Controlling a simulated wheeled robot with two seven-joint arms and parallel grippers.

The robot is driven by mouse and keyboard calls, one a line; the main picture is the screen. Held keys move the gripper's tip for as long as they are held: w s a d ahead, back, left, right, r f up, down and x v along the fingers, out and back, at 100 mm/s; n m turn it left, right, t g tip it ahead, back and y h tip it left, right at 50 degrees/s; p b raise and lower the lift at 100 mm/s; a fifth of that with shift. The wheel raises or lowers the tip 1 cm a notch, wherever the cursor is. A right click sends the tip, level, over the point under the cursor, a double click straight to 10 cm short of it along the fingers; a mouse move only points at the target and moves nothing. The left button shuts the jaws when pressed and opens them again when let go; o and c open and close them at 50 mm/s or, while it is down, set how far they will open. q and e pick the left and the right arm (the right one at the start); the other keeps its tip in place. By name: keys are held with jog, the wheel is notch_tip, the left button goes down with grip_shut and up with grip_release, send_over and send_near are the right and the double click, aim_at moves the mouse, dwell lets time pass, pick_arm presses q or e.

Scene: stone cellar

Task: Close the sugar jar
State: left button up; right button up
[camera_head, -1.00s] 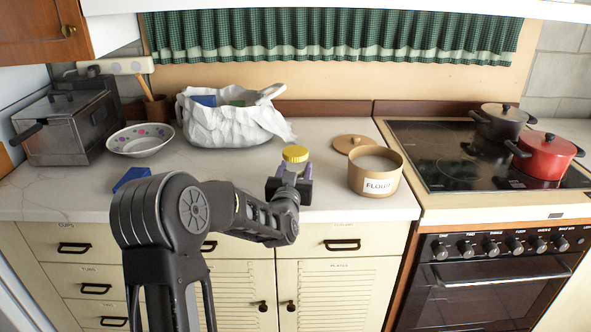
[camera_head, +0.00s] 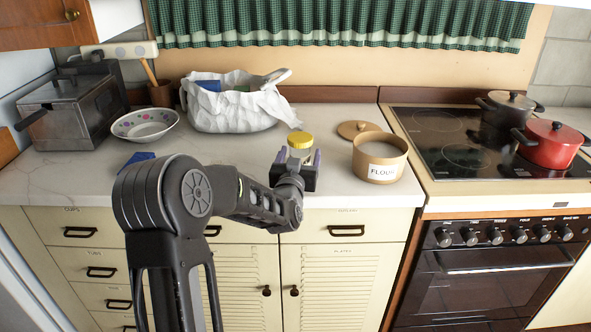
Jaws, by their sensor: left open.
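A small pale jar with a yellow lid (camera_head: 300,140) stands on the counter, and the lid sits on its top. My left gripper (camera_head: 299,160) is open, with one finger on each side of this jar; the wrist hides its lower part. I cannot read a label on it. To the right stands an open tan canister (camera_head: 380,160) labelled FLOUR. A round tan lid with a knob (camera_head: 357,129) lies on the counter behind it. No label reading sugar is visible. My right gripper is not in view.
A white bag (camera_head: 233,108) and a patterned bowl (camera_head: 145,125) stand at the back left, near a metal fryer (camera_head: 68,108). A blue object (camera_head: 138,159) lies near my arm. A stove with a red pot (camera_head: 551,145) is on the right. Bare counter (camera_head: 235,160) lies left of the gripper.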

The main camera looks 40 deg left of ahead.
pick_arm(q)
jog(key=b+v, duration=0.1)
jog(key=v, duration=1)
jog(key=shift+s, duration=0.25)
jog(key=shift+d, duration=0.15)
